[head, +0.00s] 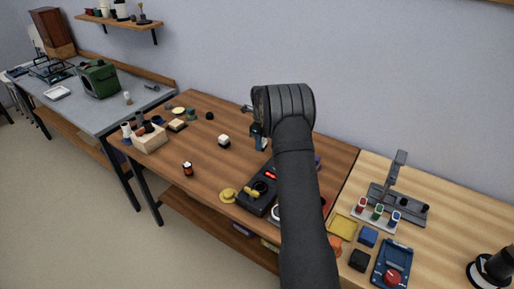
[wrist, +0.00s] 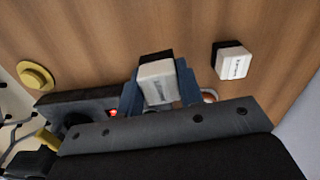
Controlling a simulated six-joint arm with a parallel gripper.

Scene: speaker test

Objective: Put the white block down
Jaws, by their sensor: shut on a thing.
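My gripper (head: 258,138) hangs over the brown wooden table, partly hidden behind my dark arm in the head view. In the wrist view its blue fingers (wrist: 159,86) are shut on a white block (wrist: 156,80) with a black part at its far end. Whether this block touches the table is unclear. A second white and black block (head: 223,141) stands on the table, left of my gripper in the head view. In the wrist view this second block (wrist: 235,65) is to the right, apart from the fingers, with small dark print on its white face.
A black device (head: 258,196) with a red light and a yellow round thing (head: 228,195) lie near the front edge. A small dark orange-banded jar (head: 187,169) and a pale wooden holder (head: 150,139) stand left. Bare wood surrounds the second block.

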